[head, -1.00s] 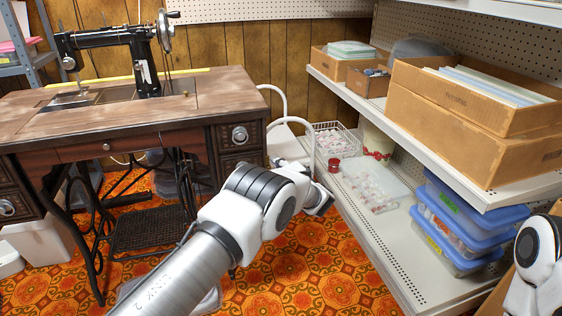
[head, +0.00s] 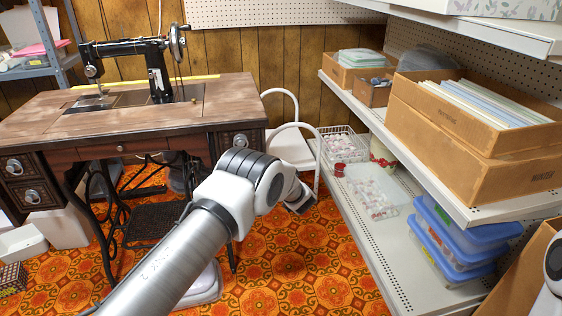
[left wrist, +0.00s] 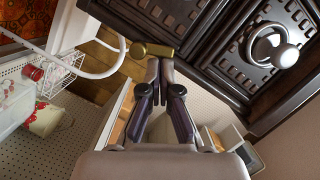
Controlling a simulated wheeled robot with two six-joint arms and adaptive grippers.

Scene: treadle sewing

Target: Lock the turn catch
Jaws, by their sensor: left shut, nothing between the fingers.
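A small brass bar (left wrist: 152,50), which looks like the turn catch, sits at the edge of the dark carved cabinet (left wrist: 205,40) in the left wrist view. It lies crosswise just beyond my fingertips. I cannot tell whether they touch it. My left gripper (left wrist: 164,70) is shut and empty. In the head view my left arm reaches toward the right end of the sewing machine table (head: 150,122), with its fingers not clearly visible. The catch cannot be made out there. My right gripper is out of view.
A carved drawer with a ring pull (left wrist: 275,46) is beside the fingers. A white chair (head: 290,148) stands right of the table. A metal shelf (head: 440,188) with cardboard boxes (head: 470,125) and blue-lidded bins (head: 465,235) lines the right side. Patterned floor is open between.

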